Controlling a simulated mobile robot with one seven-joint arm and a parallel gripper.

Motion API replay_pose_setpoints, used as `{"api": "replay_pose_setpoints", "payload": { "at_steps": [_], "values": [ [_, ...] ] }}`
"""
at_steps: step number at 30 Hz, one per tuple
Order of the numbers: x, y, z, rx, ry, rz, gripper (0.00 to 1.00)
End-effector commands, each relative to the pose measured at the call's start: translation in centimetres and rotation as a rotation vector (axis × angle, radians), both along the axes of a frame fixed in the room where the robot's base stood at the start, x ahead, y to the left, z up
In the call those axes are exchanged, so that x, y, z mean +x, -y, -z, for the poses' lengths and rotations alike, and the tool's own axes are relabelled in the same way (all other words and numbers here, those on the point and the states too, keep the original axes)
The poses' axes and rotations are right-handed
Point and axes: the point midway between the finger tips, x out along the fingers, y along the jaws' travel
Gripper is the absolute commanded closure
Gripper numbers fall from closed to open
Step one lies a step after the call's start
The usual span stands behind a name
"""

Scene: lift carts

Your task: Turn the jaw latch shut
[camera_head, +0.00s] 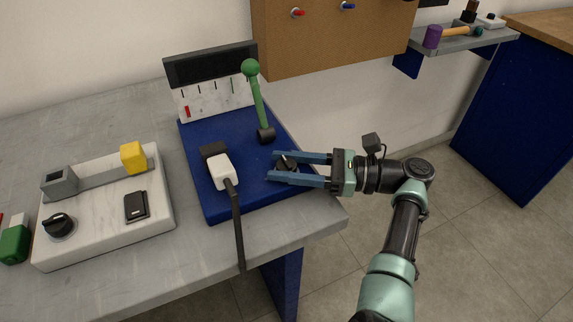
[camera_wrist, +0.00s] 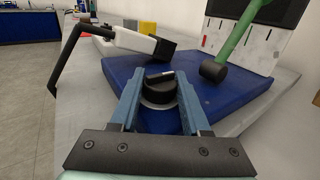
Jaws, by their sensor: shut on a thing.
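A round black knob (camera_head: 287,162), the likely jaw latch, sits near the right edge of a blue board (camera_head: 237,197) on the table. In the wrist view the knob (camera_wrist: 159,89) has a raised grip with a pale line on it and a light ring around its base. My gripper (camera_head: 272,166) reaches in from the right, its two blue fingers on either side of the knob and closed on it. In the wrist view the gripper (camera_wrist: 160,84) is centred on the knob. The fingers partly hide the knob in the head view.
On the board, a green-handled lever (camera_head: 257,95) stands behind the knob. A white plug with a black cable (camera_head: 221,171) lies to its left. A white panel (camera_head: 100,240) with a yellow block (camera_head: 133,157) and dark knob is farther left. The table's front edge is close.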

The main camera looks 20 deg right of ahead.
Motion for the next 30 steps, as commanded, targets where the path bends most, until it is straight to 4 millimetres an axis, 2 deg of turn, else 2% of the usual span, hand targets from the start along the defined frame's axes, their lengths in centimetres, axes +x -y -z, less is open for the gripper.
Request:
{"api": "replay_pose_setpoints", "payload": {
  "at_steps": [2,3,7,8,22,26,30],
  "values": [
    [0.0,-0.1,0.2,-0.002,-0.003,-0.004,1.0],
    [0.0,-0.1,0.2,-0.002,-0.003,-0.004,0.5],
    [0.0,-0.1,0.1,-0.001,-0.003,-0.003,0.26],
    [0.0,-0.1,0.1,-0.001,-0.003,-0.003,0.23],
    [-0.2,0.3,0.1,0.001,-0.001,0.001,0.23],
    [-1.0,1.8,0.0,0.0,0.001,0.003,0.23],
    [-2.6,4.5,0.2,0.001,-0.001,0.005,0.23]
  ]
}}
